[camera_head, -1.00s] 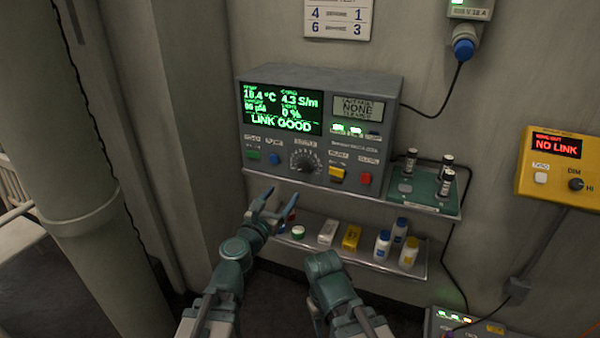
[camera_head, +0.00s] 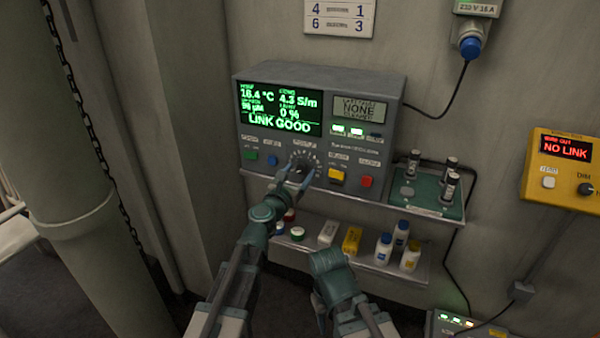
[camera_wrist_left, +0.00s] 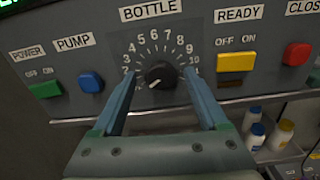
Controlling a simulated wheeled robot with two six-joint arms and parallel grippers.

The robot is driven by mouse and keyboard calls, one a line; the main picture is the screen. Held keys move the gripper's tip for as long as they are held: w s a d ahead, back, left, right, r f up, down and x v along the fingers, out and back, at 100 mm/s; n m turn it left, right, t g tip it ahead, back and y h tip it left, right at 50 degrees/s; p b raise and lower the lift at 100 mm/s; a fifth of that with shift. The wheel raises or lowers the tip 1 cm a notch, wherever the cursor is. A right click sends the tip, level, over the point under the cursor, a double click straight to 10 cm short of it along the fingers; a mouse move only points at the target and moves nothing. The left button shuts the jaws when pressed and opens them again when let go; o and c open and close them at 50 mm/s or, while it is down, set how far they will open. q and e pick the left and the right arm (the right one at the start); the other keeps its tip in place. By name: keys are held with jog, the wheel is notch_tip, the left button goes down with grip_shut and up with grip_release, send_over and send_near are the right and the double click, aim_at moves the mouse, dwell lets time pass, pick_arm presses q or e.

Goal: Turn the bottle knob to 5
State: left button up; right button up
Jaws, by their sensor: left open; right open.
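The bottle knob (camera_wrist_left: 161,74) is a round black dial under the BOTTLE label in the left wrist view. Its white mark points to the lower left, near the low end of the scale. The scale's 5 (camera_wrist_left: 141,40) is at the upper left of the dial. In the head view the knob (camera_head: 303,160) sits on the grey console (camera_head: 322,82). My left gripper (camera_head: 295,177) is open in front of it; its fingers stand on either side of the knob, with gaps visible in the left wrist view (camera_wrist_left: 159,76). My right arm is low in the head view, its fingers hidden.
A blue button (camera_wrist_left: 90,82) and green switch (camera_wrist_left: 45,90) lie left of the knob; a yellow switch (camera_wrist_left: 236,62) and red button (camera_wrist_left: 297,54) lie right. A ledge (camera_head: 345,191) runs below the console. Bottles and boxes stand on a lower shelf (camera_head: 375,264).

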pick_arm(q)
grip_shut()
dwell(0.4)
jog(key=m, duration=0.4)
jog(key=shift+m, duration=0.3)
jog(key=m, duration=0.5)
jog(key=shift+s+d+f, duration=0.1)
jog(key=m, duration=0.5)
jog(key=shift+m, duration=0.4)
jog(key=m, duration=0.4)
jog(key=shift+f, duration=0.1)
jog(key=shift+m, duration=0.3)
